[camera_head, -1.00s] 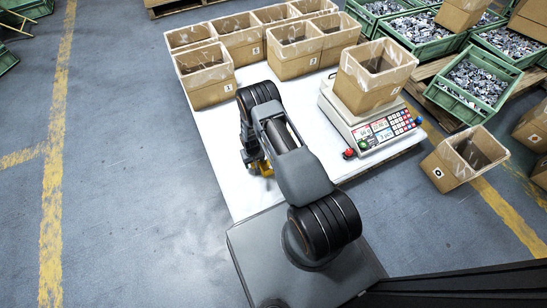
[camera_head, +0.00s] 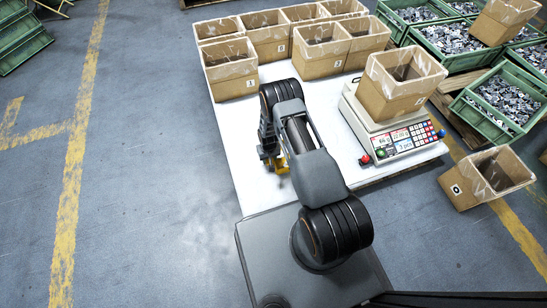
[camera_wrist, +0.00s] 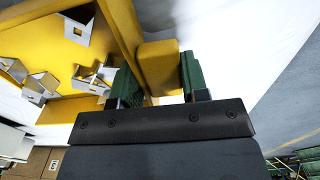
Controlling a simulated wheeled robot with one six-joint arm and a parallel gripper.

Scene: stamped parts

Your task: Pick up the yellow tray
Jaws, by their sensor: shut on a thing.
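The yellow tray (camera_wrist: 124,32) fills the upper left of the wrist view, with several bent metal parts (camera_wrist: 38,82) lying in it. A yellow block-like grip (camera_wrist: 158,66) stands out from its wall. My gripper (camera_wrist: 160,82) has its green pads on both sides of this grip and is shut on it. In the head view my gripper (camera_head: 269,158) hangs over the white table's left part, and only a small bit of the yellow tray (camera_head: 281,164) shows. My arm hides the rest. I cannot tell whether the tray touches the table.
The white table (camera_head: 236,150) carries several cardboard boxes (camera_head: 232,82) at the back. A scale (camera_head: 392,135) with a box (camera_head: 396,98) on it stands at the right. A box (camera_head: 470,192) lies on the floor, near green crates of parts (camera_head: 500,108).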

